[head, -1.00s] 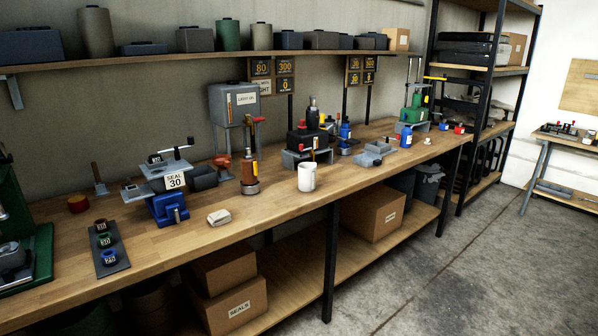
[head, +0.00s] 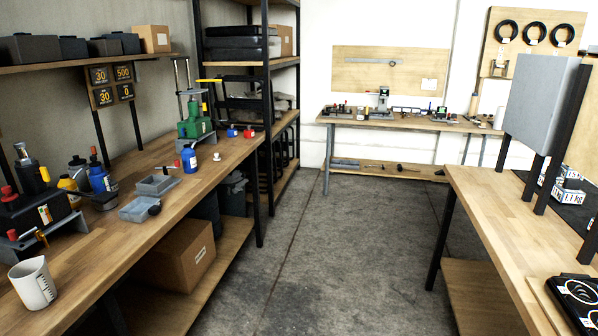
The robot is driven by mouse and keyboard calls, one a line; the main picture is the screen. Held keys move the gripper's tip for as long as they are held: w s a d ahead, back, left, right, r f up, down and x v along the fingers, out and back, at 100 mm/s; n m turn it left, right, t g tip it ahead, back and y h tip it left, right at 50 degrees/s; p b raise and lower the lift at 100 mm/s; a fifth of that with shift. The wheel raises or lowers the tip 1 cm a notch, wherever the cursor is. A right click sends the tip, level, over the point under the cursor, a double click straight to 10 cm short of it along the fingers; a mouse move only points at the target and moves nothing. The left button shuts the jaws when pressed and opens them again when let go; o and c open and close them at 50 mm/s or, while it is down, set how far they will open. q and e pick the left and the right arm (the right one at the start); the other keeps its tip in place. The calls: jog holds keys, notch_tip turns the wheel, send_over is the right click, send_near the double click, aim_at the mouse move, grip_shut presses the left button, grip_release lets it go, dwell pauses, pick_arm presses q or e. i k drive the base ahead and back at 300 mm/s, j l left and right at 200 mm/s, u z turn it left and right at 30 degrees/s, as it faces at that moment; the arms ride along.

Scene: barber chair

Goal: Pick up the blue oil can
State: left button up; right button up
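Two blue containers that could be the oil can stand upright on the left workbench in the head view. One is a small blue bottle (head: 189,159) with a pale cap or spout, near the bench's front edge by the green machine. The other is a blue can (head: 99,179) with a dark top and red tip, farther back and left, beside a yellow container (head: 68,186). I cannot tell for certain which is the oil can. Neither of my grippers shows.
The left workbench (head: 130,226) also holds a white jug (head: 33,284), grey trays (head: 158,186) and a green machine (head: 194,121). A black shelf rack (head: 262,62) stands behind it. A right bench (head: 480,205) borders the clear concrete floor (head: 340,255).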

aim_at(188, 156)
jog(key=i+u, duration=0.15)
jog(key=i, duration=0.25)
jog(key=i+l+u, duration=0.15)
jog(key=i, duration=0.25)
jog(key=i+l+u, duration=0.1)
jog(key=i, duration=0.3)
jog(key=l, duration=0.1)
